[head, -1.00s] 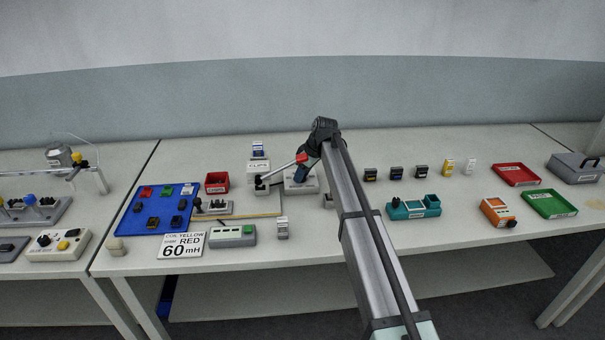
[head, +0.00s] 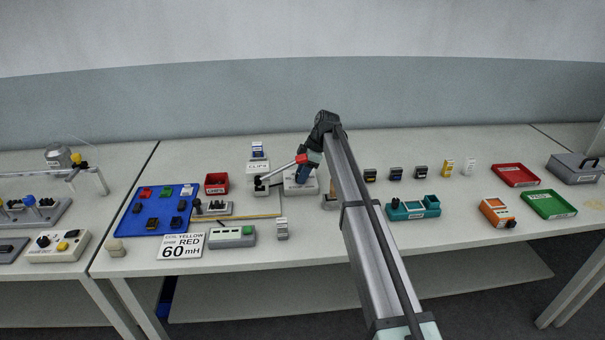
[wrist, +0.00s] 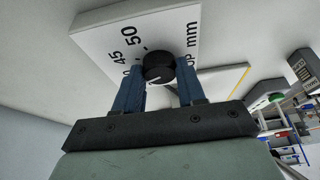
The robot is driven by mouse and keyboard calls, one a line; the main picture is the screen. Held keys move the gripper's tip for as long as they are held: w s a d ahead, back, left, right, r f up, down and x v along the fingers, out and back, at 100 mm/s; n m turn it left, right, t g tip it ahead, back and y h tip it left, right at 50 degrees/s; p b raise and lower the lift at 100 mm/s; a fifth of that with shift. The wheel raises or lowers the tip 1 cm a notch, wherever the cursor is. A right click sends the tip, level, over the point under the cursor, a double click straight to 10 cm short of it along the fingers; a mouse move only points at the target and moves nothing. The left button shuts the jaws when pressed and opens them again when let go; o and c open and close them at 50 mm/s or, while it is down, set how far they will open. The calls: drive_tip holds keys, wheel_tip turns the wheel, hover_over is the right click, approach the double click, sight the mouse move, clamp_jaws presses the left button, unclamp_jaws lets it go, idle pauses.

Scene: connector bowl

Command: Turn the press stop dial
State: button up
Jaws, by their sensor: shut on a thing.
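The press stop dial (wrist: 157,66) is a round black knob with a white mark, set on a white plate (wrist: 110,32) printed with 45, 50 and mm. My gripper (wrist: 159,76) has its two blue fingers on either side of the knob and is shut on it. In the head view my gripper (head: 303,173) reaches down at a white block (head: 294,189) beside the press lever with its red end (head: 301,159). The knob itself is hidden there.
Left of the press are a red bin (head: 217,183), a blue board (head: 130,221) with several small blocks and a sign reading 60 mH (head: 181,246). Several small connectors and a teal fixture (head: 413,208) stand to the right of my arm.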

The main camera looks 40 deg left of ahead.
idle(0.4)
drive_tip(key=o, duration=1.1)
drive_tip(key=shift+c, duration=0.2)
drive_tip(key=v, duration=1.4)
drive_tip(key=shift+w+f, duration=0.15)
